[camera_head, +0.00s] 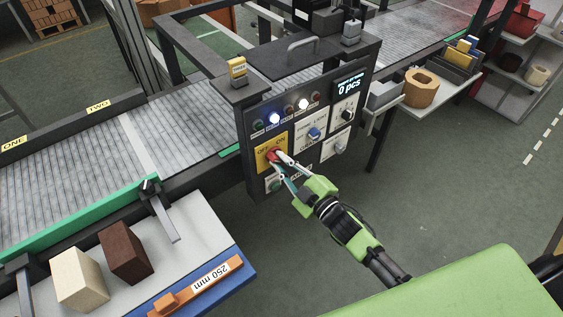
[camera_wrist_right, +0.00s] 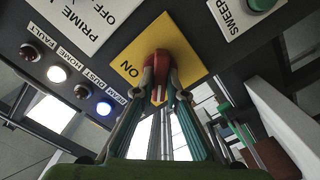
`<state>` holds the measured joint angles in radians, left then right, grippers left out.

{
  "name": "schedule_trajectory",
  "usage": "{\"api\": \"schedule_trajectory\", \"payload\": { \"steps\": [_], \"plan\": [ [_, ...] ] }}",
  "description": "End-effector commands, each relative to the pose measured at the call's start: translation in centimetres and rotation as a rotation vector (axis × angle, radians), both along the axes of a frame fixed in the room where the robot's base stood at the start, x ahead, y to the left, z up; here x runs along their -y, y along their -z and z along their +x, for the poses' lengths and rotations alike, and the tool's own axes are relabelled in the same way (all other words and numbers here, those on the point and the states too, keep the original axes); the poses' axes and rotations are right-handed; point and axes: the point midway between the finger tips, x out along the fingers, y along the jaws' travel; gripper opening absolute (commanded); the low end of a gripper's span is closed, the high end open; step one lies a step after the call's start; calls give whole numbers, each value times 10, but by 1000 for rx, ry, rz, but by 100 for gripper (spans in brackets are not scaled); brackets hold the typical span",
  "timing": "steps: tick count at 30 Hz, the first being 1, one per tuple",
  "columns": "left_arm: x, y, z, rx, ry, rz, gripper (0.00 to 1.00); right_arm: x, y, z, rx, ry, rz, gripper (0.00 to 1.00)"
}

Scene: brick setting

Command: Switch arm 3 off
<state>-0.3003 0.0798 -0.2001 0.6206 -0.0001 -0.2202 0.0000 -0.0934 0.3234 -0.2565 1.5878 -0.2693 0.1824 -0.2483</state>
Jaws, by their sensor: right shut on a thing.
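The control panel (camera_head: 300,135) stands beside the conveyor, facing me. On it a yellow plate (camera_head: 263,152) carries the words OFF and ON and a red knob (camera_head: 272,155). My right gripper (camera_head: 281,160) is shut on this knob, its fingers at both sides. In the right wrist view the red knob (camera_wrist_right: 157,66) sits between the fingertips in front of the yellow plate (camera_wrist_right: 182,43), with ON readable to its left. The fingers partly hide the knob, so I cannot tell its setting. My left gripper is not in view.
Several lamps line the panel, two brightly lit. A display (camera_head: 349,86) reads 0 pcs. A side table with two blocks (camera_head: 126,252) stands at lower left.

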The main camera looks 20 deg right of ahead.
Motion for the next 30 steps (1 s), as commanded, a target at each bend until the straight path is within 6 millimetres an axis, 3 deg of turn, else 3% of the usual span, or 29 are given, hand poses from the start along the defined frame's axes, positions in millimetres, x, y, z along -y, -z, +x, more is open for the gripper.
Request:
{"api": "schedule_trajectory", "payload": {
  "steps": [1,2,3,16,30],
  "plan": [
    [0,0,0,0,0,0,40,0,-1,0,3,-1,-3,20],
    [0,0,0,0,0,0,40,0,-1,0,3,-1,-3,28],
    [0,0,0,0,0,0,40,0,-1,0,2,-1,-2,29],
    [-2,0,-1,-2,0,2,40,3,1,-8,-2,-1,-1,29],
    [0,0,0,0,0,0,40,32,1,-90,-1,-2,-3,29]
  ]
}}
